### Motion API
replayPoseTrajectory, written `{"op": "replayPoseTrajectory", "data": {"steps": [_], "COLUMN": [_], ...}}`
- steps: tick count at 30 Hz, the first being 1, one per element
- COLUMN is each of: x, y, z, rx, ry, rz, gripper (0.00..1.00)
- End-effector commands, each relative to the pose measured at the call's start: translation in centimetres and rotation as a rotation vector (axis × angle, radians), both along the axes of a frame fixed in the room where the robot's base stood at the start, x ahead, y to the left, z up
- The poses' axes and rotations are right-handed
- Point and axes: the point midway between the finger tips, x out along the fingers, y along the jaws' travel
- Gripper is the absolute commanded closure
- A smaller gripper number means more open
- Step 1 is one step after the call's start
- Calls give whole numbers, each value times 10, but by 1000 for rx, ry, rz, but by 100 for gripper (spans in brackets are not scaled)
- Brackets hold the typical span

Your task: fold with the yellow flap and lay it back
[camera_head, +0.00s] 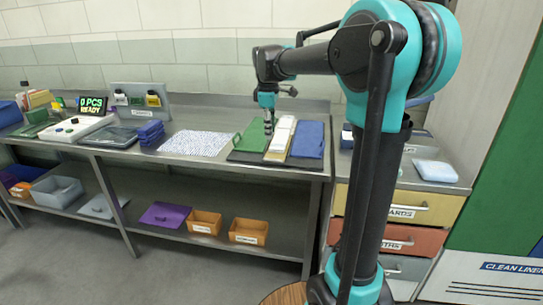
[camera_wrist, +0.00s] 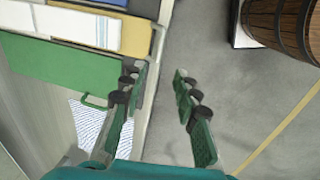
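A folding board lies on the steel table. Its green panel (camera_head: 251,135) is on the left and its blue panel (camera_head: 308,140) on the right. A white cloth (camera_head: 283,134) lies between them, with a tan-yellow strip beside it. In the wrist view the green panel (camera_wrist: 60,62) has a small green loop at its edge. The yellow flap (camera_wrist: 136,38) shows beyond the end of the white, blue-striped cloth (camera_wrist: 85,26). My gripper (camera_head: 268,128) is over the board near the green panel. In the wrist view my gripper (camera_wrist: 157,72) is open and empty, its fingers apart beside the table edge.
A white patterned sheet (camera_head: 195,143) lies left of the board, with folded blue cloths (camera_head: 150,132) beyond it. A sign reading "0 PCS READY" (camera_head: 92,106) stands farther left. Drawers (camera_head: 400,205) stand right of the table. A wooden barrel (camera_wrist: 285,22) stands on the floor.

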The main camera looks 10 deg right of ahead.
Motion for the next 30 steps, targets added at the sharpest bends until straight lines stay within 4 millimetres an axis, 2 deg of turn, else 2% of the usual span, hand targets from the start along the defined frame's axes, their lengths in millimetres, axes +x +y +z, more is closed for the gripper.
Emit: {"op": "replayPoseTrajectory", "data": {"steps": [9,15,21,30], "x": [11,16,20,20], "y": [-4,-6,-7,-7], "z": [-63,-97,-115,-119], "rx": [0,0,1,0], "ry": [0,0,0,0], "rz": [-2,-2,-2,-2], "gripper": [69,69,69,69]}}
